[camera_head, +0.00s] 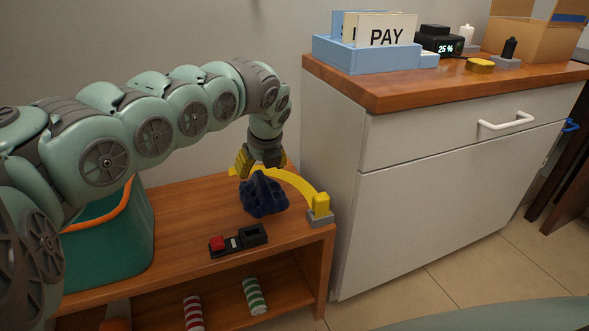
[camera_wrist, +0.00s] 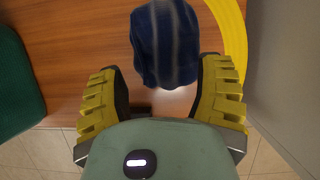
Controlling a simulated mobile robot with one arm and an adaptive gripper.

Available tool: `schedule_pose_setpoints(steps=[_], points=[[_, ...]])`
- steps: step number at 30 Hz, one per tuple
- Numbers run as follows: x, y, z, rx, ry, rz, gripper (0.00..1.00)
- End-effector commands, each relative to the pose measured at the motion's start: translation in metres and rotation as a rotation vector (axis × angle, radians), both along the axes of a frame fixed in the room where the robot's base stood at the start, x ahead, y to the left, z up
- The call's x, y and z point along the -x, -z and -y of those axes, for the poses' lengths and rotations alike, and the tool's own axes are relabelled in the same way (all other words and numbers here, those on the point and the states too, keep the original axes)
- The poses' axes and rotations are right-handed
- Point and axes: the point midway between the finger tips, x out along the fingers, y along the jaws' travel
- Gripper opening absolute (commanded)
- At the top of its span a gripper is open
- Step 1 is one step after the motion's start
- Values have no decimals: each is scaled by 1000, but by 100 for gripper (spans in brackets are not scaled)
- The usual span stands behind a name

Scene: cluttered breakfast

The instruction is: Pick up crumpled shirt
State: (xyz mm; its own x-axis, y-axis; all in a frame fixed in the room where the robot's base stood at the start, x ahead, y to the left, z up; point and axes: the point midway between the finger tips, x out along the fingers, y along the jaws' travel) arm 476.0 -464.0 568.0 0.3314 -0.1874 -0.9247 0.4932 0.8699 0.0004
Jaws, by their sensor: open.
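The crumpled shirt (camera_head: 264,196) is a dark blue bundle on the wooden bench in the head view. In the wrist view the shirt (camera_wrist: 165,45) shows lighter stripes and lies at the top middle, just past the fingertips. My gripper (camera_head: 262,165) is above the shirt, pointing down. In the wrist view my gripper (camera_wrist: 163,85) has its two yellow ridged fingers spread apart, with nothing held between them. I cannot tell whether a finger touches the cloth.
A yellow curved strip (camera_head: 296,180) runs behind the shirt to a grey-based yellow block (camera_head: 320,207). A black device with a red button (camera_head: 238,240) lies in front. A green bin (camera_head: 112,240) stands left. A white cabinet (camera_head: 430,190) rises close on the right.

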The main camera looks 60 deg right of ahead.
Motion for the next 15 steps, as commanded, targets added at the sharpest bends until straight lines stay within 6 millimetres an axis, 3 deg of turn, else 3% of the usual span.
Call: schedule_pose_setpoints(steps=[8,15], points=[[-3,17,5,1,7,1,66],[-7,50,14,4,8,-1,66]])
